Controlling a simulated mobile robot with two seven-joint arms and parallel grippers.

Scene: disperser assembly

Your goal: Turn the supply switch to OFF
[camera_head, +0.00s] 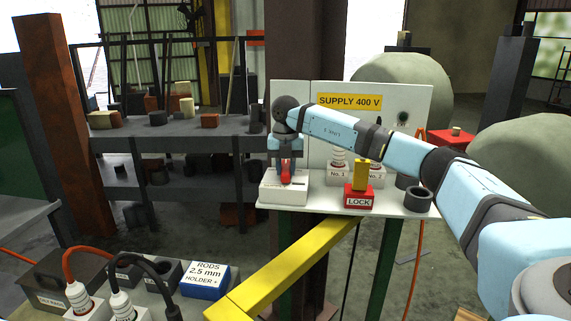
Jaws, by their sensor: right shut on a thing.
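The supply switch is a white box (283,195) with a red lever (286,174) standing up from it, at the left end of the grey shelf under the yellow SUPPLY 400 V sign (350,102). My right arm comes in from the right. Its gripper (286,163) points down over the box and is shut on the red lever. The fingers hide part of the lever, and any ON or OFF marks on the box are too small to read. My left gripper is not in view.
On the shelf (330,204), right of the switch, stand a red LOCK block (358,202) with a yellow piece, white numbered sockets (340,174) and a dark ring (418,200). A yellow beam (285,268) crosses in front. Plugs and a blue RODS box (206,283) are lower left.

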